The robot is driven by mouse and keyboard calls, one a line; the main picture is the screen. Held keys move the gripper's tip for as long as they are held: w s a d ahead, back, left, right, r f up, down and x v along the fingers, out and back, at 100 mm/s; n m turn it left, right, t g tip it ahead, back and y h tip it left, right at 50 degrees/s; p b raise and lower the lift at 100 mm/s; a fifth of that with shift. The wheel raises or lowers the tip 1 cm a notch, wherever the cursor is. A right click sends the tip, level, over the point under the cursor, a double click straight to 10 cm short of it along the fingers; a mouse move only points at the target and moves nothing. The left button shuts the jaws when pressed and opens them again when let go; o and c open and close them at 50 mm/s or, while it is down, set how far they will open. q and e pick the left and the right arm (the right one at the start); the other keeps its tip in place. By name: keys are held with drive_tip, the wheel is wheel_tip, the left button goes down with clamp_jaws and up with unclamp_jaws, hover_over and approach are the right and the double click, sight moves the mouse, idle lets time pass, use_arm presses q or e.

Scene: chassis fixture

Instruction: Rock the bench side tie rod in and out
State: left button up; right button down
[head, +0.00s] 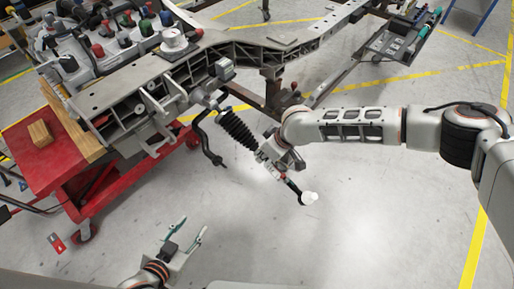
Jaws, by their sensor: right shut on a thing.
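The tie rod (291,187) runs out from the chassis frame (125,98) on the bench side, past a black ribbed boot (238,128), to a pale round end over the floor. My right gripper (276,172) comes in from the right and is shut on the rod between the boot and its outer end. Its fingers are partly hidden by the wrist. My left gripper (186,238) is low in the picture, with its fingers apart, empty and away from the rod.
A red wheeled bench (55,160) with a wooden block (40,134) stands at the left under the frame. A black bent bar (207,145) hangs beside the boot. A tool tray (396,42) is at the upper right. The floor around the rod's outer end is clear.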

drive_tip(key=shift+s+d+p, duration=0.2)
drive_tip(key=shift+d+p, duration=0.05)
drive_tip(key=shift+p, duration=0.05)
drive_tip(key=shift+s+d+f, duration=0.15)
drive_tip(key=shift+d+f, duration=0.05)
drive_tip(key=shift+f, duration=0.05)
idle(0.5)
drive_tip(key=shift+w+a, duration=0.25)
drive_tip(key=shift+a, duration=0.05)
idle(0.3)
drive_tip(key=shift+w+a+r, duration=0.2)
drive_tip(key=shift+a+r, duration=0.1)
idle(0.4)
drive_tip(key=shift+s, duration=0.1)
idle(0.7)
drive_tip(key=shift+d, duration=0.1)
drive_tip(key=c, duration=1.9)
unclamp_jaws()
drive_tip(key=shift+d, duration=0.1)
